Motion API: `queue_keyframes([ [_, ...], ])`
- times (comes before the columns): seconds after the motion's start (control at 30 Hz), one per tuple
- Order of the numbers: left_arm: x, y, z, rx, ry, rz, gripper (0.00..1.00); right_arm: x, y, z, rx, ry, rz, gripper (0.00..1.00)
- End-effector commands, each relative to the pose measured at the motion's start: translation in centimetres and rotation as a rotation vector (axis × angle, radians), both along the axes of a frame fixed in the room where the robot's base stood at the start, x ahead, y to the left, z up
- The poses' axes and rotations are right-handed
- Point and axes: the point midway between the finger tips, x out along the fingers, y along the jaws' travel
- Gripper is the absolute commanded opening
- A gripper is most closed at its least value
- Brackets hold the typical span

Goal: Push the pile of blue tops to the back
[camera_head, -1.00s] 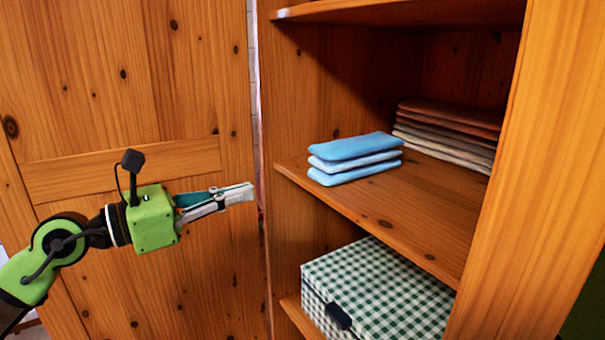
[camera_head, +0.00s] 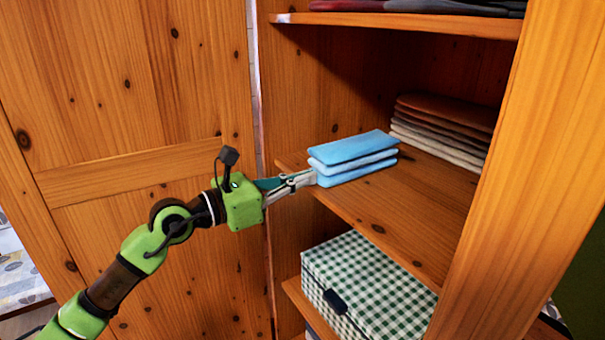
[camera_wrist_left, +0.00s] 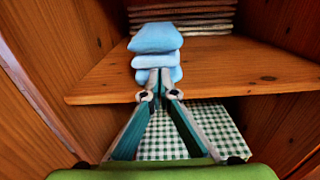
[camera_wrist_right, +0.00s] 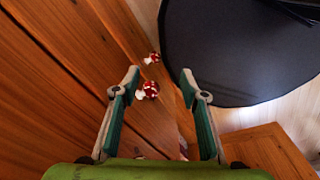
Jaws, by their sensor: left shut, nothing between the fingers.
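The pile of blue tops (camera_head: 352,157), several folded layers, sits near the front left edge of the middle shelf (camera_head: 410,200). The pile also shows in the left wrist view (camera_wrist_left: 156,50). My left gripper (camera_head: 314,177) is shut and empty, with its fingertips at the front of the pile. In the left wrist view its fingertips (camera_wrist_left: 160,75) meet in front of the lower layers; contact cannot be told for certain. My right gripper (camera_wrist_right: 157,75) shows only in its own wrist view, open and empty.
A brown-to-cream folded stack (camera_head: 442,130) lies farther back on the same shelf. A green checked box (camera_head: 370,285) stands on the shelf below. Dark folded items (camera_head: 440,6) lie above. A wooden door (camera_head: 120,100) stands left; the cabinet side panel (camera_head: 520,180) borders the right.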

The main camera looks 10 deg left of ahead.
Motion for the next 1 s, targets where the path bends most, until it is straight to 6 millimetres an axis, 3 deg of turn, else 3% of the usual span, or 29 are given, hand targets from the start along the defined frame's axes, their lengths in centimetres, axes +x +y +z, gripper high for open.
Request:
queue_keyframes([
  [0.3,0.2,-0.2,0.1,-0.001,0.000,0.000,0.00,0.0,0.0,0.1,0.000,0.000,-0.001,0.40],
  [0.7,5.4,-5.5,0.1,-0.004,0.001,-0.001,0.00,-0.1,0.1,1.1,0.001,0.000,-0.001,0.40],
  [1.0,6.0,-5.9,-0.1,0.001,0.001,0.000,0.00,0.0,0.1,1.1,0.001,0.000,-0.001,0.40],
])
